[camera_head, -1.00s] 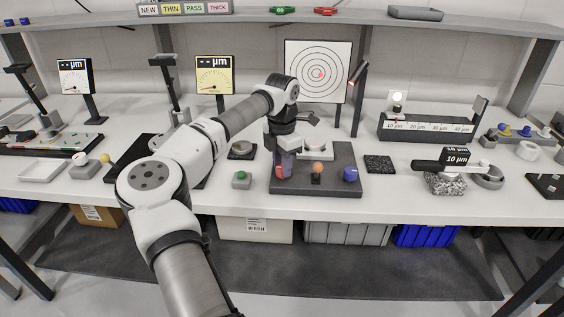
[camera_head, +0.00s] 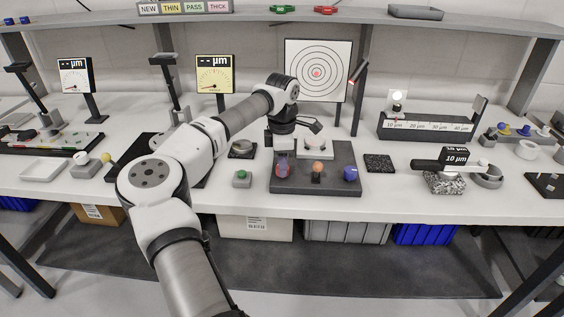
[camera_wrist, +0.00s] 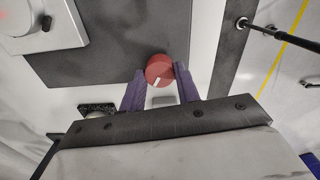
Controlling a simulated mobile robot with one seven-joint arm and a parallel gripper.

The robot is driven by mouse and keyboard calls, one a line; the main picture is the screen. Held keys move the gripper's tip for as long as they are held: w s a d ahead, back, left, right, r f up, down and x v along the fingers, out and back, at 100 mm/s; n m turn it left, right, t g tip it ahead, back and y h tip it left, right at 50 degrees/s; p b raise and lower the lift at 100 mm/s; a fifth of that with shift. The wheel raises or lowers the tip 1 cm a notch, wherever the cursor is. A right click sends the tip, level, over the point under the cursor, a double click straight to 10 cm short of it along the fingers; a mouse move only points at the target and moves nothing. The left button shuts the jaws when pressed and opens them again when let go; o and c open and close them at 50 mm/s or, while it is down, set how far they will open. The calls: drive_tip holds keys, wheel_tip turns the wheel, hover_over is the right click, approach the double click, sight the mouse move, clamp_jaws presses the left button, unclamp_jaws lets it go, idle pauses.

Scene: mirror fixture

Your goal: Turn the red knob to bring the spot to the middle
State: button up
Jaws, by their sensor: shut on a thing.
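The red knob (camera_wrist: 158,68), with a white mark on its face, shows between my gripper's two purple fingers in the wrist view. My gripper (camera_wrist: 160,78) is shut on it. In the head view my gripper (camera_head: 283,165) points down at the left part of the dark fixture plate (camera_head: 335,188), and the knob is mostly hidden by the fingers. The target board (camera_head: 333,48), white with black rings, stands behind the fixture. Its red spot (camera_head: 317,73) lies at or very near the middle of the rings.
An orange knob (camera_head: 318,167) and a blue knob (camera_head: 350,174) stand on the plate right of my gripper. A round mirror mount (camera_head: 316,144) sits behind them. A green button (camera_head: 241,178) is at the left. A red-tipped lamp (camera_head: 358,72) is beside the board.

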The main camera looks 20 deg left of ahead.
drive_tip(key=shift+r, duration=0.1)
drive_tip(key=o, duration=1)
wheel_tip(320, 180, up, 14)
drive_tip(key=shift+f+b, duration=0.1)
drive_tip(key=shift+b, duration=1.15)
drive_tip(key=shift+d, duration=0.15)
